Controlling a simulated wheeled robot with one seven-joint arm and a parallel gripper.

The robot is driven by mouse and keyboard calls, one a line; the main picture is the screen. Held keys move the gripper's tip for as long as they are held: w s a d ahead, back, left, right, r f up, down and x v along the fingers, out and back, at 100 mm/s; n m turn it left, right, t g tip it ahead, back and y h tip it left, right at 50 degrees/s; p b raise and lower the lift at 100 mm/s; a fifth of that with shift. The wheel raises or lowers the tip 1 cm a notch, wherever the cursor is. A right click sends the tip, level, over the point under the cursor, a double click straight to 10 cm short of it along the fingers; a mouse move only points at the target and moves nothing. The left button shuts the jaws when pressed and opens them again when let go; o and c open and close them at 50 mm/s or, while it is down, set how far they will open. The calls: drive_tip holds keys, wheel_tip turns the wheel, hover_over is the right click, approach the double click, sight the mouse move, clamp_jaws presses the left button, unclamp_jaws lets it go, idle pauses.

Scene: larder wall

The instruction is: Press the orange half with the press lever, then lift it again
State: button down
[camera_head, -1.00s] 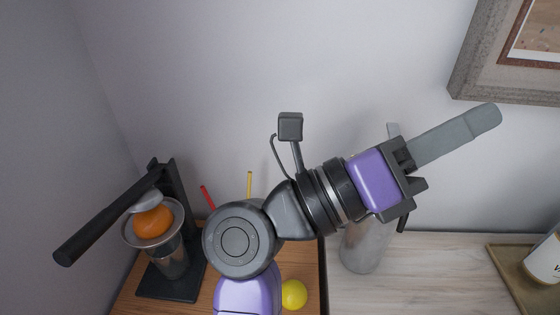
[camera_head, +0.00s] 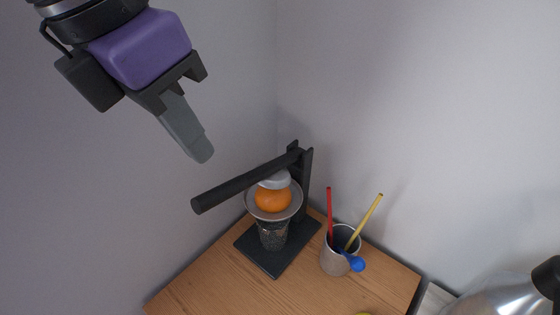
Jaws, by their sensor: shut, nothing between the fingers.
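The black citrus press (camera_head: 306,190) stands on the wooden surface near the wall corner. Its long press lever (camera_head: 245,183) slopes down to the left, and its grey pressing cap (camera_head: 275,179) sits right over the orange half (camera_head: 273,199). The orange rests in the metal bowl (camera_head: 264,215), with a glass (camera_head: 272,235) below.
A grey cup (camera_head: 335,259) with red and yellow sticks and a blue-ended item stands right of the press. A shiny metal vessel (camera_head: 505,299) is at the lower right. A yellow thing (camera_head: 364,313) shows at the bottom edge. Walls close off the left and back.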

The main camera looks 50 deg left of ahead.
sight(208, 194)
drive_tip(key=shift+s+a+r, duration=0.15)
drive_tip(key=shift+s+a, duration=0.2)
drive_tip(key=shift+s, duration=0.1)
drive_tip(key=shift+b+x, duration=1.7)
drive_tip(key=shift+x, duration=1.65)
drive_tip(key=shift+s+a, duration=0.1)
drive_tip(key=shift+f+b, duration=2.25)
drive_tip(key=shift+f, duration=0.6)
drive_tip(key=shift+r, duration=0.1)
drive_tip(key=shift+r+p, duration=3.1)
drive_tip(key=shift+r, duration=1.95)
